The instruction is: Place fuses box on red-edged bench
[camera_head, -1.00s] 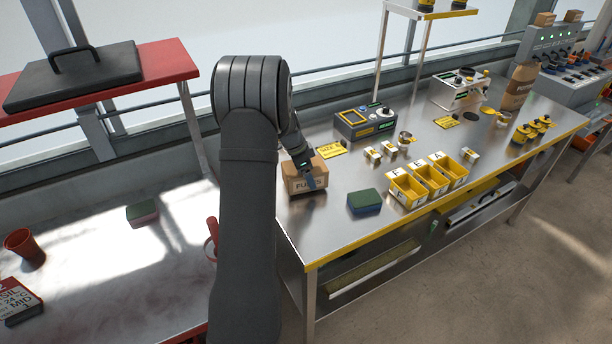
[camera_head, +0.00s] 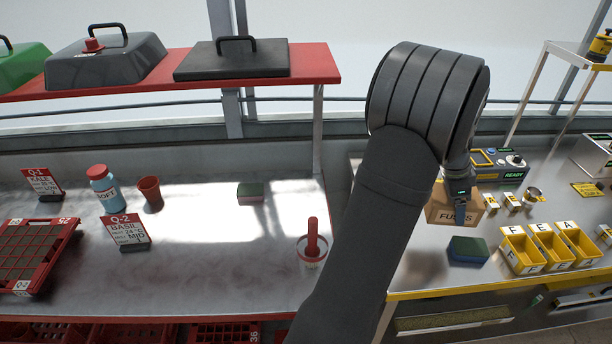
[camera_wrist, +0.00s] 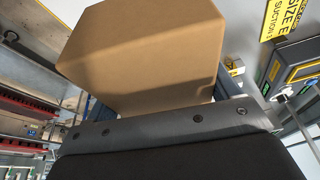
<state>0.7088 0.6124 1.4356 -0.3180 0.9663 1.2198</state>
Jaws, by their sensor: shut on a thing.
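The fuses box (camera_head: 440,214) is a brown cardboard box with a "FUSES" label. My gripper (camera_head: 461,203) is shut on it, with a blue finger across its front. The box appears held above the yellow-edged bench (camera_head: 440,291), though the height is hard to judge. In the wrist view the box (camera_wrist: 150,50) fills the upper middle, and the fingertips are mostly hidden. The red-edged bench (camera_head: 230,262) is at left, with a bare bright area in its middle.
Yellow bins (camera_head: 521,253) stand at right.

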